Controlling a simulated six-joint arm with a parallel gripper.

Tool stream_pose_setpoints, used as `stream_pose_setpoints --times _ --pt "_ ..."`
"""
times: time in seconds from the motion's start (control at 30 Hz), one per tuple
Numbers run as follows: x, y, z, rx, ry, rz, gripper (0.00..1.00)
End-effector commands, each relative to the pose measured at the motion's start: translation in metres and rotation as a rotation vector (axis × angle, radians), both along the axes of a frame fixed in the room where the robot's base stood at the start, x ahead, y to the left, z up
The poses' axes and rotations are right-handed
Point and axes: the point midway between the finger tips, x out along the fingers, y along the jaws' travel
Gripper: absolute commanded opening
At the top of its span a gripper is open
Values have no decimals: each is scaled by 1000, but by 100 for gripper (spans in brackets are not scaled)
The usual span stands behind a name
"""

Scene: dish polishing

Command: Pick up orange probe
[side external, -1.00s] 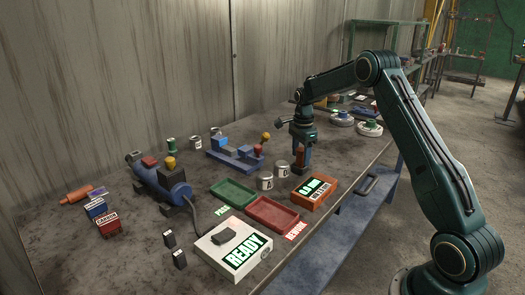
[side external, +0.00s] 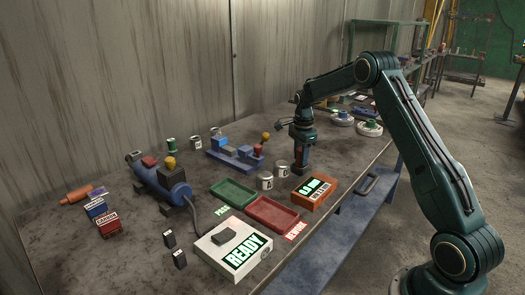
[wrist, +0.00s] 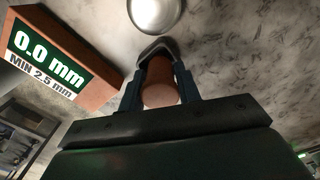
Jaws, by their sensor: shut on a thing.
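The orange probe (wrist: 160,88) is a short orange-brown cylinder between my gripper's two fingers in the wrist view. In the side view, the probe (side external: 299,157) stands upright over a small dark base (side external: 300,170), mostly covered by my gripper (side external: 302,158). My gripper points down and is shut on the probe. A dark bracket (wrist: 156,47) shows just beyond the probe in the wrist view. I cannot tell whether the probe still touches its base.
An orange gauge box (side external: 315,192) reading 0.0 mm stands close by; it also shows in the wrist view (wrist: 95,88). Small metal cans (side external: 283,170) stand to the left. Green (side external: 233,193) and red (side external: 272,213) trays lie in front. The left tabletop is partly clear.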

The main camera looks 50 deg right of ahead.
Motion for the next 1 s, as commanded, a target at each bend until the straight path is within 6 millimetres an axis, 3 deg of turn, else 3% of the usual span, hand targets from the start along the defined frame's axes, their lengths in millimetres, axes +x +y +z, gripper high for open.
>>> stream_pose_setpoints --times 0.27,0.47,0.67,1.0 --pt "0 0 4 0 -1 0 9" --pt "1 0 20 -1 -3 0 9" --pt "1 0 51 -2 -4 0 9" --pt "1 0 125 -2 -4 0 9"
